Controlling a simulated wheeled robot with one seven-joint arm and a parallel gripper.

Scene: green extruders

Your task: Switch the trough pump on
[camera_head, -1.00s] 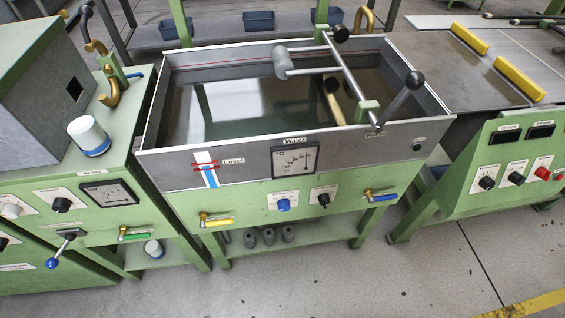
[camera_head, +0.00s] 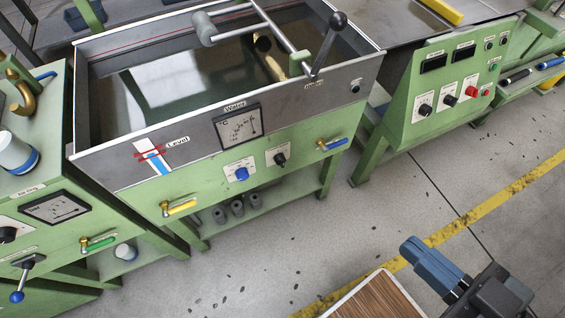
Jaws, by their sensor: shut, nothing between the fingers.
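The water trough has a grey metal rim and front wall (camera_head: 195,143) on a green frame, with dark water inside. Its green front panel carries a blue knob (camera_head: 241,174) on a white plate and a black rotary knob (camera_head: 280,159) on another white plate. The writing on both plates is too small to read, so I cannot tell which one works the pump. A small black switch or button (camera_head: 355,88) sits on the grey wall at the right. My arm's blue and black part shows at the lower right, away from the trough; I cannot see my gripper's fingers.
A yellow-handled valve (camera_head: 180,207) and a blue-handled valve (camera_head: 332,145) stick out of the trough's front. A green control cabinet (camera_head: 400,130) with knobs stands right. Another green machine (camera_head: 50,165) stands left. The grey floor (camera_head: 250,280) in front is open.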

